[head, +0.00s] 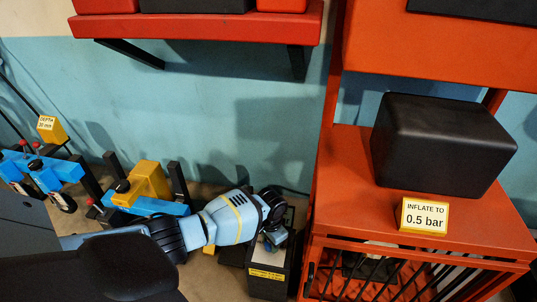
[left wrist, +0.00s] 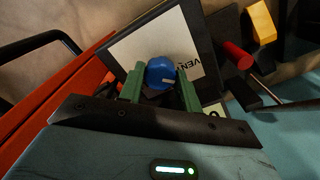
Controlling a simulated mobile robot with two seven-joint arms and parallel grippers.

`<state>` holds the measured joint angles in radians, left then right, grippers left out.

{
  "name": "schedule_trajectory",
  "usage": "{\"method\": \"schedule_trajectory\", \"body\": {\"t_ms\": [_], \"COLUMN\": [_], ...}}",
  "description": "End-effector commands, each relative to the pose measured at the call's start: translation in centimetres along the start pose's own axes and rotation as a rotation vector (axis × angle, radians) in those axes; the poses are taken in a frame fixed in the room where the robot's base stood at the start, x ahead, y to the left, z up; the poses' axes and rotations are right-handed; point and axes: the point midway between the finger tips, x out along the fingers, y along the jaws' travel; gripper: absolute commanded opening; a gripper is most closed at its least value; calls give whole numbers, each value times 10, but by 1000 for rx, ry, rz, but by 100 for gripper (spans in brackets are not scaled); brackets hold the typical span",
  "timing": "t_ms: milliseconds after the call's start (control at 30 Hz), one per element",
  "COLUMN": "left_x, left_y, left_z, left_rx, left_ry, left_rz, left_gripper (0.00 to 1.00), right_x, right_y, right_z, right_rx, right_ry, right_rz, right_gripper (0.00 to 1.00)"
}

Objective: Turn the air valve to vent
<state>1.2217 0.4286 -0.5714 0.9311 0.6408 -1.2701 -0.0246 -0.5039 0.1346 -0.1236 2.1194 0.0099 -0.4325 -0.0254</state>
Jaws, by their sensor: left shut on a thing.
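The air valve's blue knob (left wrist: 160,73) sits on a white-faced panel (left wrist: 132,48) with a dark border in the left wrist view. The letters "VEN" show beside the knob, the rest hidden by a finger. A pale mark is on the knob's side. My left gripper (left wrist: 160,84) has its two green fingers closed on either side of the knob. In the head view my left gripper (head: 275,236) reaches down onto the dark valve box (head: 268,270), which has a yellow label. The gripper hides most of its top. My right gripper is not in view.
A red shelf unit (head: 340,190) stands just right of the valve box, with a black box (head: 440,145) and an "INFLATE TO 0.5 bar" sign (head: 424,216) on it. Blue and yellow fixtures (head: 145,185) stand left. A red shelf (head: 200,30) hangs above.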

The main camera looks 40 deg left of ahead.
Motion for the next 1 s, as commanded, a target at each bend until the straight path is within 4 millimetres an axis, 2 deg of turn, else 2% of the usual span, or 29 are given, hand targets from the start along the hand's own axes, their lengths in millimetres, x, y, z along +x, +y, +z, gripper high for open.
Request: {"method": "schedule_trajectory", "body": {"t_ms": [400, 933, 967, 1000], "left_x": [1, 1, 1, 1], "left_y": [1, 1, 1, 1], "left_z": [1, 1, 1, 1], "left_rx": [-183, -205, -205, -205], "left_ry": [-2, -2, -2, -2], "left_rz": [2, 1, 1, 1], "left_gripper": [11, 11, 35, 40], "right_x": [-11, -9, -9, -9], "right_y": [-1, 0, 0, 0], "right_z": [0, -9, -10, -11], "right_rx": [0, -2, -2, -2], "right_ry": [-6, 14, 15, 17], "right_rz": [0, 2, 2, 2], "right_gripper": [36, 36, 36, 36]}}
